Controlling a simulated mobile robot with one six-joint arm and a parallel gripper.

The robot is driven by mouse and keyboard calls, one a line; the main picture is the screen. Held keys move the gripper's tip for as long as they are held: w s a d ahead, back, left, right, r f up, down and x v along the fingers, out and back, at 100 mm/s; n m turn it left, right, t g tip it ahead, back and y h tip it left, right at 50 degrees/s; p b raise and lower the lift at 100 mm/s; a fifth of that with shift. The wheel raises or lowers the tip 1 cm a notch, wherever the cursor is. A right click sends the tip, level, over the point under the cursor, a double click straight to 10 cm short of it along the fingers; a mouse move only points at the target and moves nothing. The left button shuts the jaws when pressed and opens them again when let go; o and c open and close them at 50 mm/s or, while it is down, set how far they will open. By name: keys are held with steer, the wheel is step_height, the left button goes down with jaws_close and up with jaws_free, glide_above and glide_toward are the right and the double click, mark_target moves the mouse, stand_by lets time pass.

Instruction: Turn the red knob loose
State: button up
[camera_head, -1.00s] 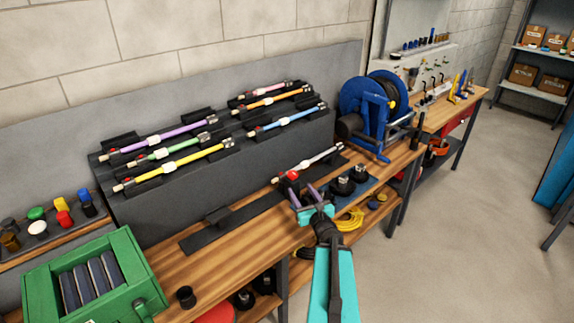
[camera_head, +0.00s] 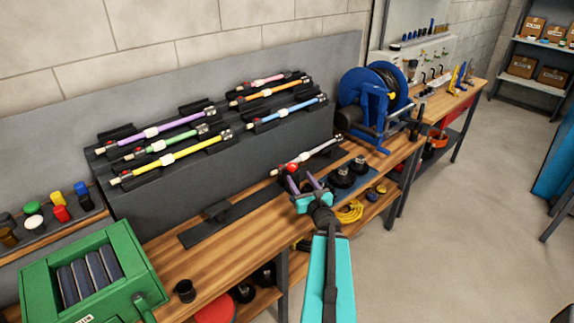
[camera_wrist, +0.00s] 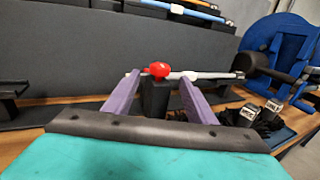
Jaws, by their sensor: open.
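The red knob (camera_wrist: 160,69) sits on a white-grey rod (camera_wrist: 200,75), which lies level on a black holder (camera_wrist: 156,97) on the bench. In the head view the red knob (camera_head: 292,167) is at the near left part of the rod (camera_head: 318,153). My gripper (camera_head: 304,181) has purple fingers and a teal body. Its fingers are spread and empty, in front of the knob. In the wrist view the fingertips of my gripper (camera_wrist: 160,75) stand either side of the knob, with the knob between them in the picture. I cannot tell whether they touch the rod.
A sloped rack (camera_head: 250,155) behind bears several coloured rods. A blue reel (camera_head: 365,110) stands to the right. Black brush heads (camera_head: 340,177) stand on a blue mat beside my gripper. A green box (camera_head: 130,245) is at the left.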

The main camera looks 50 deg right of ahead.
mark_target(294, 168)
steer(key=shift+b+x, duration=1.1)
steer(key=shift+b, duration=2.2)
steer(key=shift+w+d, duration=0.15)
steer(key=shift+w, duration=0.15)
steer(key=shift+p+x, duration=0.4)
steer(key=shift+x, duration=1.15)
steer(key=shift+p+x, duration=1.1)
steer(key=shift+x, duration=2.55)
